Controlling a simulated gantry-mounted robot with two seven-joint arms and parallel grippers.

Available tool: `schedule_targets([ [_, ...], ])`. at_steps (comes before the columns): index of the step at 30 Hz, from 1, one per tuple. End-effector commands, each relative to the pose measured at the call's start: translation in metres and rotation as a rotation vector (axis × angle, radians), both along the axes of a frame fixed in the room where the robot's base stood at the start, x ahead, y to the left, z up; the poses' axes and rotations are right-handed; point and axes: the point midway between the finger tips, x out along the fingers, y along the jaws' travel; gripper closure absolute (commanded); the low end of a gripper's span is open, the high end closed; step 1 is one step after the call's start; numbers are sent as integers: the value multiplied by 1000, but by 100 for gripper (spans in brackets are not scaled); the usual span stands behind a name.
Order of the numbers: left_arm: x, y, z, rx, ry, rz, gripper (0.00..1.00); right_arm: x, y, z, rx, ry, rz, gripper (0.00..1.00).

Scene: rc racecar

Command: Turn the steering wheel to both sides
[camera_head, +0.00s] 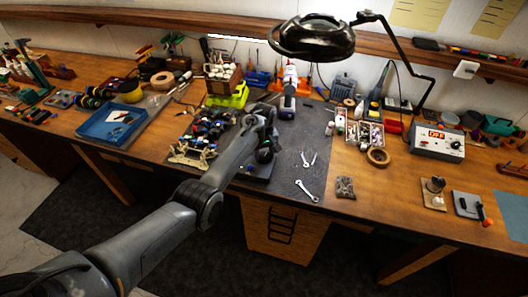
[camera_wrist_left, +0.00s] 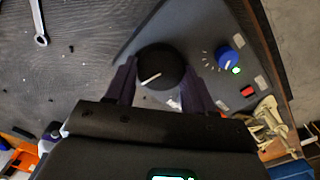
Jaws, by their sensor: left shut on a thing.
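The steering wheel is a round black knob with a white line (camera_wrist_left: 160,62), seen in the left wrist view on a dark grey control box (camera_wrist_left: 190,25). My left gripper (camera_wrist_left: 160,78) has one finger on each side of the knob and is shut on it. In the head view my left gripper (camera_head: 265,152) points down over the box, and my arm hides most of the box and the knob. The racecar (camera_head: 205,130) seems to be among the dark and blue parts left of my arm; its wheels are hard to make out. My right gripper is not in view.
A blue knob (camera_wrist_left: 229,57) and a red switch (camera_wrist_left: 248,91) sit beside the black knob. Wrenches (camera_head: 307,190) lie on the dark mat (camera_head: 318,140) to the right. A blue tray (camera_head: 90,130) stands at left, and a magnifier lamp (camera_head: 312,38) hangs above the bench.

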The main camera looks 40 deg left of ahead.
Motion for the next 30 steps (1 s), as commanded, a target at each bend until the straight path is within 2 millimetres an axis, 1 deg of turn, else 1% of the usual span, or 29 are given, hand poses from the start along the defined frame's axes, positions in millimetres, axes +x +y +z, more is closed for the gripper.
schedule_targets([
  [1, 0, 0, 3, 0, 0, -34, 77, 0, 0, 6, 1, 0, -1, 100],
  [6, 0, 0, 2, 0, 1, -173, 77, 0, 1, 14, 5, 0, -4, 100],
  [18, 1, -1, 1, 0, 0, -469, 77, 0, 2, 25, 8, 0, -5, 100],
  [24, 2, -1, 1, 1, -2, -554, 77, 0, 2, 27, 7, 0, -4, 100],
  [30, 2, -1, 0, 0, -1, -591, 77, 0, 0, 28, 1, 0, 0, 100],
])
